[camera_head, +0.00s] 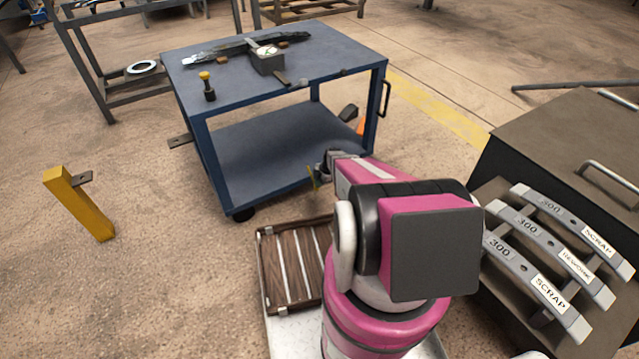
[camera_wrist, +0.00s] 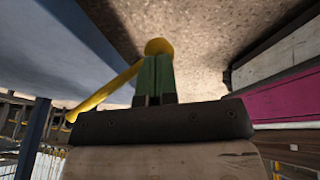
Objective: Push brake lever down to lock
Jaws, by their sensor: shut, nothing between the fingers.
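The brake lever (camera_wrist: 107,91) is a yellow rod with a rounded knob at its end. In the wrist view it runs diagonally, and its knob lies right at my gripper's tips. In the head view a small yellow piece of it (camera_head: 313,179) shows beside my gripper (camera_head: 321,172), near the blue cart's lower front right. My gripper's green fingers (camera_wrist: 156,75) are together with nothing between them. The knob seems to be at or just beyond the fingertips; I cannot tell whether they touch. The lever's pivot is not clear.
The blue cart (camera_head: 262,147) has a lower shelf and tools on top. A slatted wooden crate (camera_head: 274,262) stands near my base. A dark cabinet with labelled racks (camera_head: 545,255) is at right. A yellow post (camera_head: 84,208) stands at left.

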